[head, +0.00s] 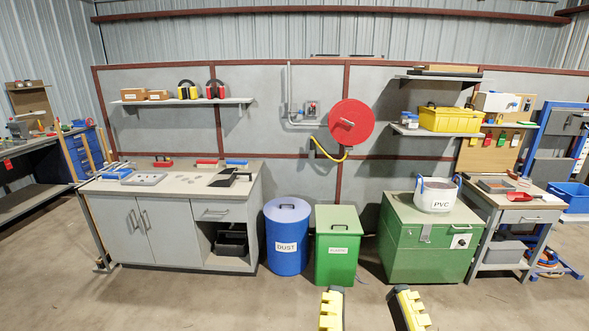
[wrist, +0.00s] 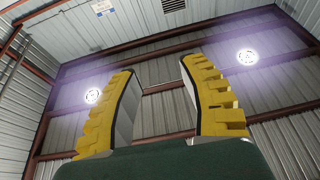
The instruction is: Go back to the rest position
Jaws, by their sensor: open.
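My gripper (head: 369,309) shows at the bottom edge of the head view, its two yellow ribbed fingers spread apart with nothing between them. The wrist view also shows my gripper (wrist: 162,100) open and empty, with its fingers pointing up toward the ceiling and upper wall. In the head view the fingers stand in front of the floor, below the green bin and the green chest, apart from both.
A blue DUST bin (head: 287,240), a green bin (head: 337,247) and a green chest (head: 427,250) with a white PVC bucket (head: 437,195) stand ahead. A grey workbench (head: 180,232) is left, a smaller bench (head: 508,205) right. The front floor is clear.

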